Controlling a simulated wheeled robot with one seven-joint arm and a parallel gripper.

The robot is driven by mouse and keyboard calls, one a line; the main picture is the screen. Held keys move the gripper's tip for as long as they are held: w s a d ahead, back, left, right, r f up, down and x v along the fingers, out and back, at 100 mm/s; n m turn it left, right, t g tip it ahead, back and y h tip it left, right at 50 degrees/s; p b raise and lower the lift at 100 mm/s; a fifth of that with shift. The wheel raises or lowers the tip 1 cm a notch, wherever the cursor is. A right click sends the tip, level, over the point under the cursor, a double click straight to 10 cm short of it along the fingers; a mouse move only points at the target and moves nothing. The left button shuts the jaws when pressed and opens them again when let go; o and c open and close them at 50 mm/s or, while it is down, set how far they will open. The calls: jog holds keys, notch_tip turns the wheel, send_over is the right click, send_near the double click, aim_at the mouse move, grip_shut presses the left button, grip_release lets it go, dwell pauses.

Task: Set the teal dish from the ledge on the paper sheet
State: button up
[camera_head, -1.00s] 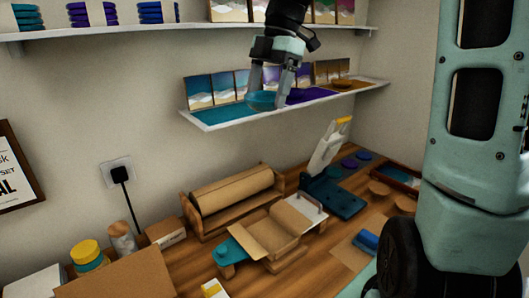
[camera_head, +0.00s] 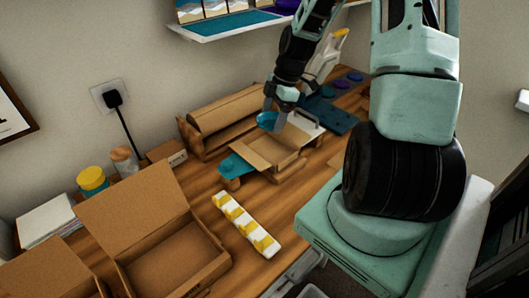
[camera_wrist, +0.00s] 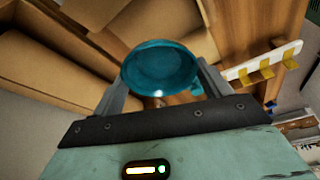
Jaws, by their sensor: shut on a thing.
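My gripper (camera_head: 275,114) is shut on the teal dish (camera_head: 266,121) and holds it above the workbench, near the brown paper roll. In the wrist view the dish (camera_wrist: 160,66) is round, shallow and slightly see-through, between the two fingers (camera_wrist: 162,90). I cannot tell whether this is the named paper sheet. The dish appears apart from it. The ledge (camera_head: 230,28) shows at the top of the head view.
A brown roll in a cardboard holder (camera_head: 205,135) stands behind the sheet. A white strip with yellow clips (camera_head: 245,224) lies in front. An open cardboard box (camera_head: 150,245) is at lower left. A dark teal tool with a raised lever (camera_head: 330,114) is to the right.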

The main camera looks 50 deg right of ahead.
notch_tip(320, 180, down, 10)
jog(key=shift+p, duration=0.5)
jog(key=shift+f, duration=0.15)
jog(key=o, duration=1)
